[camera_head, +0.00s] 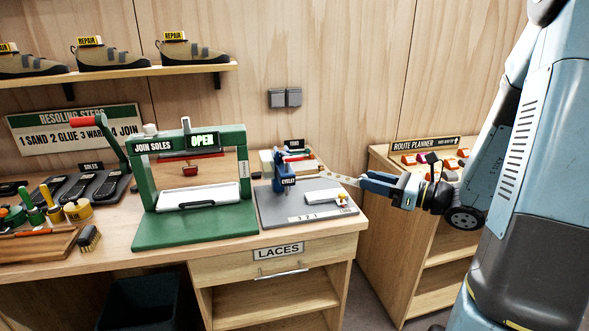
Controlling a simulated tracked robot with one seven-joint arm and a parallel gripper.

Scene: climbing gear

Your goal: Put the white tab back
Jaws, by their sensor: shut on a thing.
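My gripper (362,181) reaches in from the right, just past the bench's right end. It is shut on a pale, whitish strip (340,178) with a row of small dark dots. The strip points left toward the blue eyelet press (280,172) and is held above the grey mat (278,212). A small white piece (322,197) lies on the mat's right side, close to printed numbers. I cannot tell for sure which of the two is the white tab. The strip's far end is close to the press; whether they touch is unclear.
The green sole press (190,232) with its white plate stands left of the mat. The laces drawer (278,262) is shut below. A route planner shelf (425,146) with coloured pieces stands behind my arm on the right. The mat's front is clear.

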